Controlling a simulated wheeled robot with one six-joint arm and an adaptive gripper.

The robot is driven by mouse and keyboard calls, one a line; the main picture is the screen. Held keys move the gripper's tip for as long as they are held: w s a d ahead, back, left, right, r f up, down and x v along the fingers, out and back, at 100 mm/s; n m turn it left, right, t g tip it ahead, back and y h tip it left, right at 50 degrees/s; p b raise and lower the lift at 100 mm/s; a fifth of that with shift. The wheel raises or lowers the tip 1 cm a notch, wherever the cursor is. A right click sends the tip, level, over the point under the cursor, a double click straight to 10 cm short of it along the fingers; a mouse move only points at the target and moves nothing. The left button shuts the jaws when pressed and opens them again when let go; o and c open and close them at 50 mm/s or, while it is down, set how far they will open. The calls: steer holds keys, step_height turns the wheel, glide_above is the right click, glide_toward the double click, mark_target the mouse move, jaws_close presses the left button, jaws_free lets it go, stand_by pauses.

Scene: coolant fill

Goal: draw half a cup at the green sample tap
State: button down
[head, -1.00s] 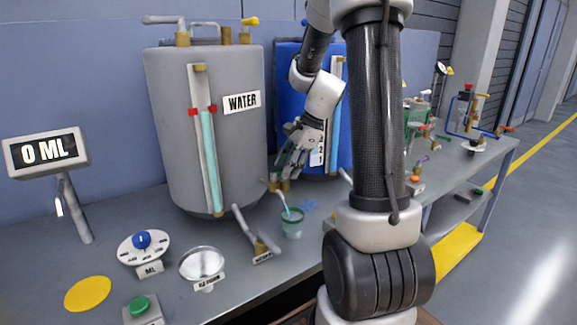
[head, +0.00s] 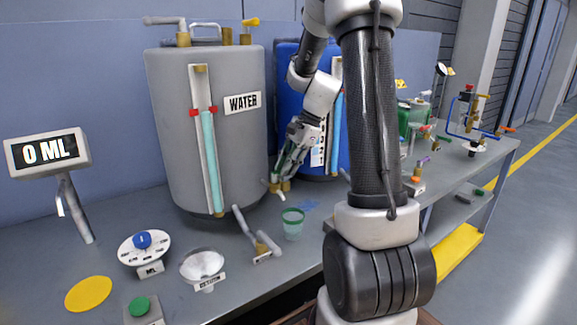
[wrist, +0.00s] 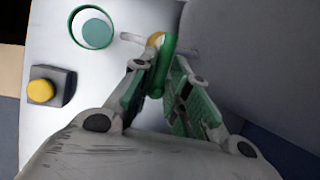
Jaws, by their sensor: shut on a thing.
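My gripper (head: 285,172) is at the foot of the blue tank (head: 287,75), right of the grey water tank. In the wrist view my gripper (wrist: 160,88) is shut on the green tap handle (wrist: 166,62), which stands between its fingers. The tap's short spout (head: 281,197) shows below the gripper in the head view, with no stream visible. A clear cup with a green rim (head: 292,223) stands upright on the bench just below the spout. It also shows in the wrist view (wrist: 92,27), with teal liquid inside; the exact level is hard to tell.
The grey water tank (head: 207,120) stands left, with a lever tap (head: 264,246) in front. A display (head: 47,150) reads 0 ML. A dial (head: 143,245), funnel (head: 203,268), green button (head: 139,306) and yellow disc (head: 88,294) lie front left. A yellow button (wrist: 42,90) is near the cup.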

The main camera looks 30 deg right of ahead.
steer(key=c, duration=1.4)
jaws_free()
steer(key=v, duration=1.2)
